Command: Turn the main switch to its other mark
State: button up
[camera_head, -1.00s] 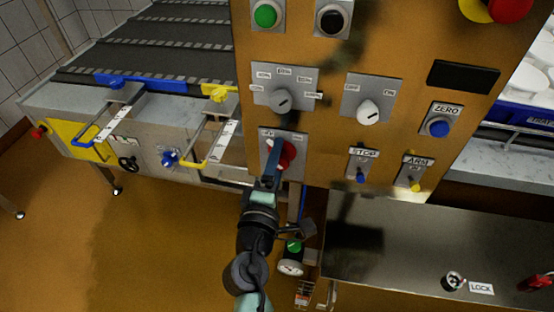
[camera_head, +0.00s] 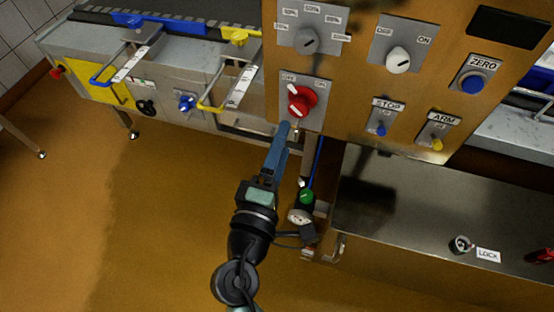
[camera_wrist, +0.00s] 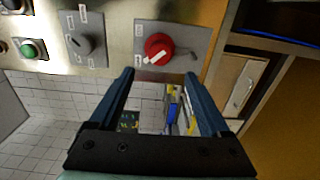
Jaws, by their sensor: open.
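The main switch is a red round knob (camera_head: 301,101) with a white pointer on a grey plate, low on the orange panel. It also shows in the wrist view (camera_wrist: 160,47). Its white pointer leans up and left in the head view, toward the left mark (camera_head: 288,76), which seems to read OFF. The other mark (camera_head: 318,84) is at the plate's upper right. My gripper (camera_head: 285,126) is open and empty, just below the knob and apart from it. In the wrist view my fingers (camera_wrist: 159,74) are spread, with the knob beyond their tips.
A metal table (camera_head: 410,205) stands lower right.

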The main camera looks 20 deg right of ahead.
jog(key=shift+v, duration=1.6)
jog(key=shift+w, duration=0.1)
jog(key=w+a+r+m+t+y, duration=0.1)
jog(key=w+a+r+m+t, duration=0.3)
jog(key=r, duration=0.8)
jog(key=w+d+r+m+t+y, duration=0.1)
jog(key=w+r+m+y, duration=0.3)
jog(key=r, duration=0.8)
jog(key=s+a+r+m+t+y, duration=0.1)
jog(key=s+a+r+t+y, duration=0.2)
jog(key=r, duration=0.5)
jog(key=s+a+r+m+t+y, duration=0.15)
jog(key=s+r, duration=0.25)
jog(key=r, duration=0.4)
jog(key=s+a+r+m+t+y, duration=0.1)
jog(key=s+r+t, duration=0.25)
jog(key=r, duration=0.45)
notch_tip(320, 180, up, 15)
jog(key=p, duration=1.5)
jog(key=shift+a+g+p, duration=0.2)
jog(key=shift+g+p, duration=0.1)
jog(key=shift+f+h, duration=0.2)
jog(key=shift+h, duration=0.05)
jog(key=shift+c, duration=0.3)
